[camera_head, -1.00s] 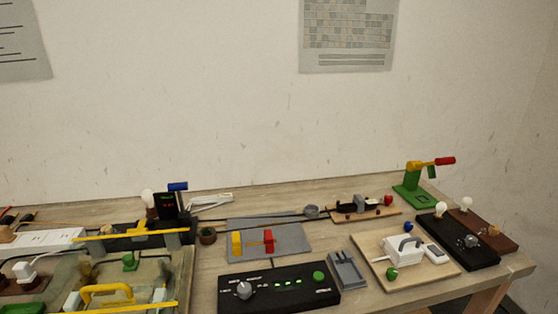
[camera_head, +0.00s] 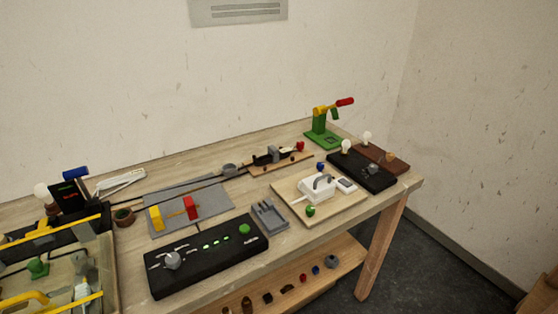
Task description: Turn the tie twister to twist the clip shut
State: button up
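I cannot tell for sure which device is the tie twister, and no clip is clear at this size. A green stand (camera_head: 322,138) with a yellow arm and a red handle (camera_head: 345,102) stands upright at the table's far back corner. A grey mat (camera_head: 214,196) nearer the left carries a yellow block (camera_head: 155,218) and a red block (camera_head: 190,208), with a thin orange piece between them. A black device with a blue-topped part (camera_head: 75,173) stands at the far left. My gripper is in no view.
A black control box (camera_head: 207,256) with a knob and green lights lies at the front, beside a grey tray (camera_head: 270,217). A wooden board (camera_head: 335,205) holds a white device. Bulbs on dark bases (camera_head: 365,172) stand at right. Open floor (camera_head: 440,250) lies right of the table.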

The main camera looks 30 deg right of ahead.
aim_at(300, 145)
jog(key=i+l+u, duration=0.5)
jog(key=i+l, duration=0.15)
jog(key=l, duration=0.25)
